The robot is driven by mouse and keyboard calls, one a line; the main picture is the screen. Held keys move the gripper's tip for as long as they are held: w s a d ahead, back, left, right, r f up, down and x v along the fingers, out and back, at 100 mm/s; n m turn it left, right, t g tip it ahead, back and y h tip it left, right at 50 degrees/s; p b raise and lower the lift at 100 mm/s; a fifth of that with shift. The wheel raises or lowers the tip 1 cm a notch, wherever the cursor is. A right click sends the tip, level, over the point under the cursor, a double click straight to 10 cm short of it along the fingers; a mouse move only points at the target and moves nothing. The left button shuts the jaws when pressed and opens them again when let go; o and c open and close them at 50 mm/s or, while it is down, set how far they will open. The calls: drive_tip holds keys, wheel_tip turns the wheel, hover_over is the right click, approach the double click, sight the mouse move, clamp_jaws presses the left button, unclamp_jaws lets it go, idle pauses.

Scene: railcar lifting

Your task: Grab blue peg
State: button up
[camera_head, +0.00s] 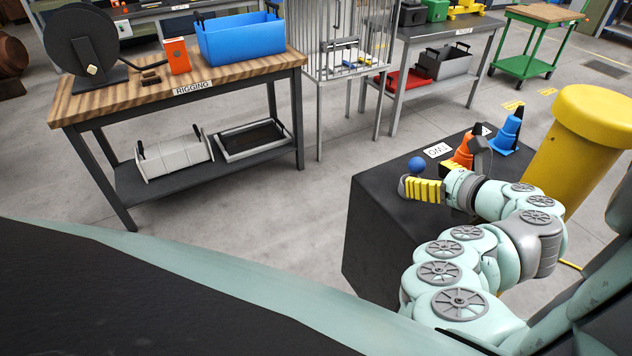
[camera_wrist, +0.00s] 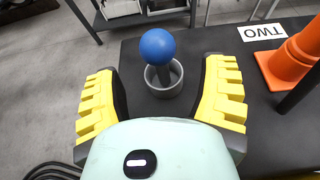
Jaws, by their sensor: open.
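The blue peg (camera_wrist: 158,46) has a round blue ball top on a dark stem and stands in a grey ring-shaped holder (camera_wrist: 174,86) on a black block (camera_wrist: 215,153). In the head view, only the blue ball (camera_head: 416,163) shows clearly, just beyond my gripper (camera_head: 422,190). In the wrist view, the two yellow fingers of my gripper (camera_wrist: 163,100) are spread apart, with the holder between and slightly beyond their tips. The fingers do not visibly touch the peg.
A yellow post (camera_head: 582,140) rises at the right. A workbench (camera_head: 130,98) stands at the left; floor between is clear.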

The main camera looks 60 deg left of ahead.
sight(415, 171)
drive_tip(key=x, duration=0.2)
drive_tip(key=shift+w+a, duration=0.1)
drive_tip(key=shift+a, duration=0.25)
drive_tip(key=shift+a+f+p, duration=0.25)
drive_tip(key=shift+a+p, duration=0.05)
drive_tip(key=shift+a, duration=0.1)
drive_tip(key=shift+o, duration=0.2)
clamp_jaws()
